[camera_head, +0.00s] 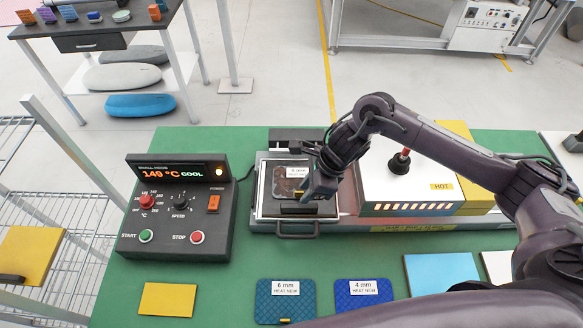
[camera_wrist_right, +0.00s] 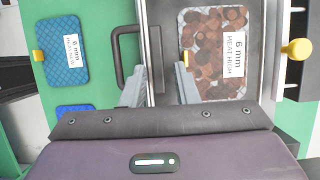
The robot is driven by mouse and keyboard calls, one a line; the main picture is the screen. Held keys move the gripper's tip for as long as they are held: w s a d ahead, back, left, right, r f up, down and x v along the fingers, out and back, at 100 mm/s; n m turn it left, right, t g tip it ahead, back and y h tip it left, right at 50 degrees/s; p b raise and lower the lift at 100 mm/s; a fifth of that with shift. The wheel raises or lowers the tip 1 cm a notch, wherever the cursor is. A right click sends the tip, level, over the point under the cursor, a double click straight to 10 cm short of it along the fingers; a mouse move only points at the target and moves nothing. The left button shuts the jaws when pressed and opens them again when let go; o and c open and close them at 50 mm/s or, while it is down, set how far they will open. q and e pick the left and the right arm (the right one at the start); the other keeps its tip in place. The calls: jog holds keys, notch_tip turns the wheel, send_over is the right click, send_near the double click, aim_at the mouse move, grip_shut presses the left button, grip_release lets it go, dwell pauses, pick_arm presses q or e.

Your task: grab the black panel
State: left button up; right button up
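No plain black panel shows clearly. A dark, brown-mottled panel (camera_head: 287,182) labelled 6 mm lies in the metal tray (camera_head: 261,213) of the machine. In the right wrist view this panel (camera_wrist_right: 213,65) reads "6 mm HEAT HIGH" and has a yellow tab at its edge. My right gripper (camera_head: 306,198) is over the tray's front edge, beside the panel. In the right wrist view its grey fingers (camera_wrist_right: 158,88) are apart, with the tray's rim below the gap. Nothing is seen gripped. The head view partly hides the fingertips. My left gripper is not in view.
A control box (camera_head: 178,208) reading 149 °C COOL stands left of the tray. A white box marked HOT (camera_head: 395,183) with a red-topped knob is to the right. Teal (camera_head: 285,306) and blue (camera_head: 362,300) panels lie in front. A yellow panel (camera_head: 168,299) lies front left.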

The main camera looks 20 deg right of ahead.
aim_at(294, 205)
jog(key=shift+s+a+f+p, duration=0.1)
jog(key=shift+a+f+p, duration=0.2)
jog(key=shift+f, duration=0.2)
jog(key=shift+s+a+f+p, duration=0.1)
jog(key=shift+a+f+p, duration=0.15)
jog(key=shift+f, duration=0.2)
jog(key=shift+a+f+p, duration=0.1)
jog(key=shift+f+p, duration=0.15)
jog(key=shift+p, duration=0.1)
jog(key=shift+p+x, duration=1)
jog(key=shift+x, duration=1.25)
jog(key=shift+w+f, duration=0.1)
jog(key=shift+f, duration=0.05)
jog(key=shift+c, duration=0.7)
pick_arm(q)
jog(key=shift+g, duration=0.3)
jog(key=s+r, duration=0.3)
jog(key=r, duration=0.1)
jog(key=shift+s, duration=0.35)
pick_arm(e)
grip_shut()
